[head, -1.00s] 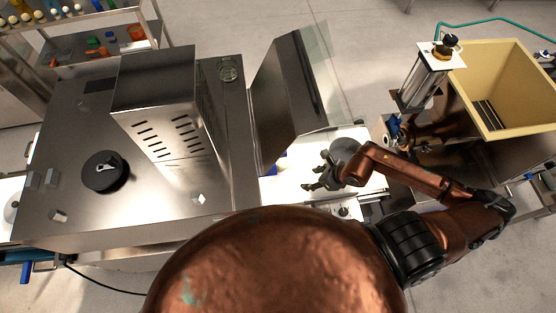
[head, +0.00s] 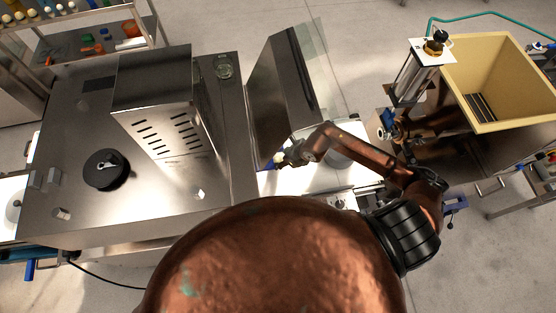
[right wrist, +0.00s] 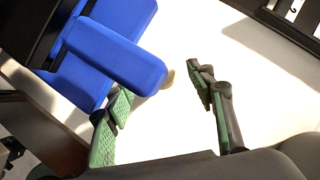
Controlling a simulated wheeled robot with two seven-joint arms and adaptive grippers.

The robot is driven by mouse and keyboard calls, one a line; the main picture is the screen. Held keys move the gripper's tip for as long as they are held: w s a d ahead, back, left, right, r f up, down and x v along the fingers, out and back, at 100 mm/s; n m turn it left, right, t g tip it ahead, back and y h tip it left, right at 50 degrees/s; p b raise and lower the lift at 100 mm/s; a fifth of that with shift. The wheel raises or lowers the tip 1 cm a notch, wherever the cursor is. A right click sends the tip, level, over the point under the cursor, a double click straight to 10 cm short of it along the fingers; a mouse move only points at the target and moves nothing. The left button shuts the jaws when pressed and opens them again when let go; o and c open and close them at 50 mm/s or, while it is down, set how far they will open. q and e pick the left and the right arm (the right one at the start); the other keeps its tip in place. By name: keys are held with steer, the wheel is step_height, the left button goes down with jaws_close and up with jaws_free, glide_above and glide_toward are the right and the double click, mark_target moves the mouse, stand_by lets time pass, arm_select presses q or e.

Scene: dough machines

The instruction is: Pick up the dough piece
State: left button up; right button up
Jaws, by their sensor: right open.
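My right gripper (head: 281,162) reaches in over the white belt, at the lower edge of the tilted metal guard. In the right wrist view its two green-padded fingers (right wrist: 160,86) are spread apart with nothing held between them. A small pale beige patch (right wrist: 169,76) shows beyond the fingertips, beside the end of a blue block. It may be the dough piece, but most of it is hidden and I cannot be sure. In the head view the arm and guard hide the dough piece, if it is there. My left gripper is not in view.
Blue blocks (right wrist: 120,55) stand close to the left finger. The white belt (right wrist: 260,100) is bare to the right. The metal guard (head: 282,95) rises just beyond my gripper. A dough machine housing (head: 165,100) stands left, and a yellow hopper (head: 500,85) right.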

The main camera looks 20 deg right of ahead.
steer(key=shift+x, duration=1)
steer(key=c, duration=1.2)
